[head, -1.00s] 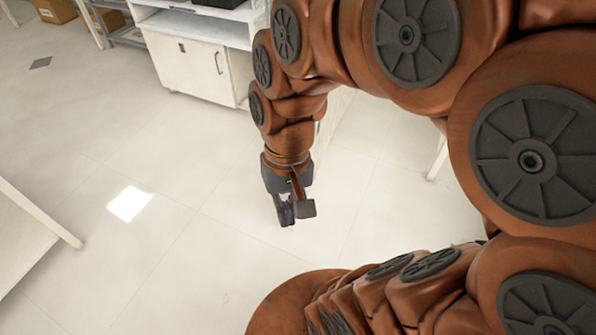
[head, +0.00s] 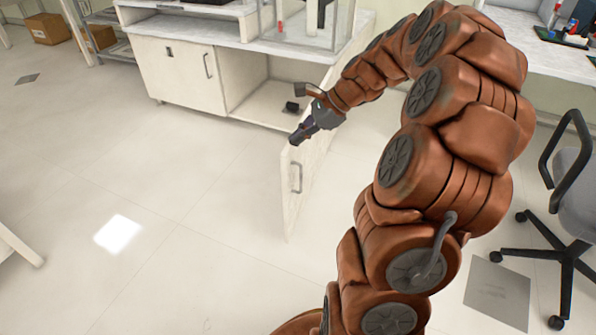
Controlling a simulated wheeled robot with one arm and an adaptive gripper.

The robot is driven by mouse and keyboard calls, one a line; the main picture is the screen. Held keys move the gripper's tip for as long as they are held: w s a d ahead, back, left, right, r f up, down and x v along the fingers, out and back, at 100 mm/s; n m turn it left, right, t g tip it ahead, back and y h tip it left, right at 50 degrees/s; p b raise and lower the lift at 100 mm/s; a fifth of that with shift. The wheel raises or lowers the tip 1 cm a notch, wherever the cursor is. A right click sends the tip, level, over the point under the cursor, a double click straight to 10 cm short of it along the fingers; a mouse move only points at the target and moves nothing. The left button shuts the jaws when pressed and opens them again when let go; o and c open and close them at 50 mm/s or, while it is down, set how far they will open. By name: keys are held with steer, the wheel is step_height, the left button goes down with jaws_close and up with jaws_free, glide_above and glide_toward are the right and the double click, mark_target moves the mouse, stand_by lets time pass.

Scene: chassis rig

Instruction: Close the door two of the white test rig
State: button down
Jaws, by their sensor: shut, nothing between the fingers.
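The white test rig (head: 250,42) stands at the top middle in the head view. Its left door (head: 182,75), with a vertical handle, is shut. Its right door (head: 293,215) stands swung out toward me, with a handle on the face that I see. My gripper (head: 297,138) is shut and empty at the upper edge of the open door. I cannot tell whether it touches the door. My arm hides part of the rig's right side.
A grey office chair (head: 580,190) stands at the right, near a bench (head: 530,55) with small items on it. A shelf and cardboard boxes (head: 50,28) are at the back left. The floor left of the door is clear. A table corner (head: 15,245) shows at the left edge.

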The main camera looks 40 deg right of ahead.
steer(key=d+f+m+t+b, duration=0.3)
steer(key=d+f+m+b, duration=0.25)
steer(key=d+f, duration=0.6)
steer(key=b, duration=0.5)
glide_toward(290, 158)
steer(key=shift+m+h, duration=0.35)
steer(key=shift+h, duration=0.05)
steer(key=x, duration=0.5)
steer(key=shift+s+a+f, duration=0.2)
steer(key=shift+s+f, duration=0.1)
steer(key=shift+f, duration=0.1)
steer(key=shift+w+a+r+b, duration=0.2)
steer(key=shift+w+a+b, duration=0.1)
steer(key=shift+w+a, duration=0.2)
steer(key=shift+w, duration=0.1)
